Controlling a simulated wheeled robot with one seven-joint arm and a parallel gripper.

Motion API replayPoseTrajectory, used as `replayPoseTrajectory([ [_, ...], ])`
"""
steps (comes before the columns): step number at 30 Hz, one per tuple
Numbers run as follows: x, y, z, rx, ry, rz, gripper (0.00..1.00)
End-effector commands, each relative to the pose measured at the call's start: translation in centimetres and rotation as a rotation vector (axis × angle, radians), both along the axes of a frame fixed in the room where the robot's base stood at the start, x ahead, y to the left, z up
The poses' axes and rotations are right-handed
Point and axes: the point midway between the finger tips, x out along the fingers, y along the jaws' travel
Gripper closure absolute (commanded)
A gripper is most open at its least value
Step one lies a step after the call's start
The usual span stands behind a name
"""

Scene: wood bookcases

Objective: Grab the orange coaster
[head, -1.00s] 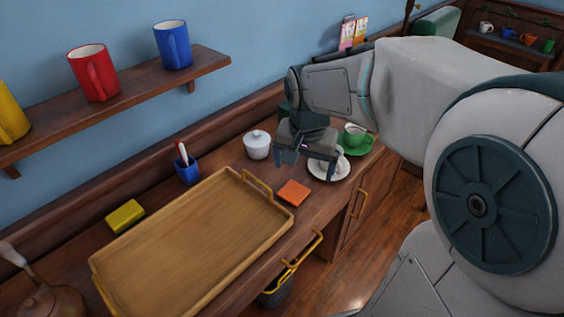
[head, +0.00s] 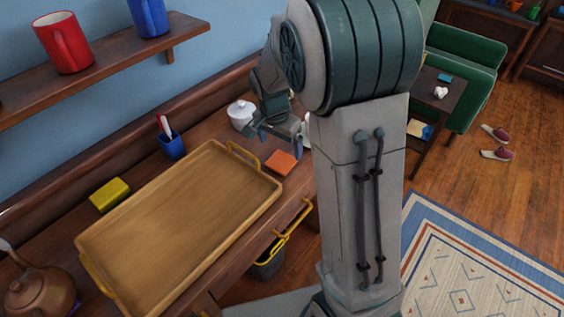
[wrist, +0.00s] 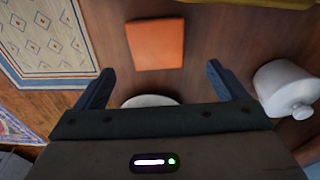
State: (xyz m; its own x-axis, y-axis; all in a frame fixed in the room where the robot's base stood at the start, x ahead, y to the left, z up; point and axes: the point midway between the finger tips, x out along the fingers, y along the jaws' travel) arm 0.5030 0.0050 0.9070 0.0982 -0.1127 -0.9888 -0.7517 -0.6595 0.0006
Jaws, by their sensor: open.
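The orange coaster (head: 281,162) lies flat on the wooden counter, just right of the tray's far end. It also shows in the wrist view (wrist: 155,44), ahead of and between my two fingers. My gripper (head: 276,137) is open and empty, above the counter on the far side of the coaster. In the wrist view my gripper (wrist: 157,82) has its fingers spread wide, apart from the coaster. My arm hides part of the counter to the right.
A wooden tray (head: 262,177) with yellow handles lies close left of the coaster. A white lidded pot (head: 240,115) stands near my gripper, and also shows in the wrist view (wrist: 285,88). A white saucer (wrist: 150,100) is partly hidden by my gripper.

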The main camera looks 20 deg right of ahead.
Motion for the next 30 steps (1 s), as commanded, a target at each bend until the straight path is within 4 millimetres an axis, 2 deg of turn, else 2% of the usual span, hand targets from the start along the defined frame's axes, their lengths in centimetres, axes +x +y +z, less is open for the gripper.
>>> replayPoseTrajectory([
  [12, -0.3, -0.1, -5.0, 0.000, 0.003, 0.002, 0.07],
  [21, -0.2, -0.1, -5.4, 0.000, -0.001, 0.002, 0.07],
  [24, -0.2, -0.1, -5.4, 0.000, -0.001, 0.002, 0.35],
  [27, -0.2, -0.1, -5.4, 0.000, -0.001, 0.002, 0.58],
  [30, -0.2, -0.1, -5.3, 0.000, -0.001, 0.002, 0.58],
])
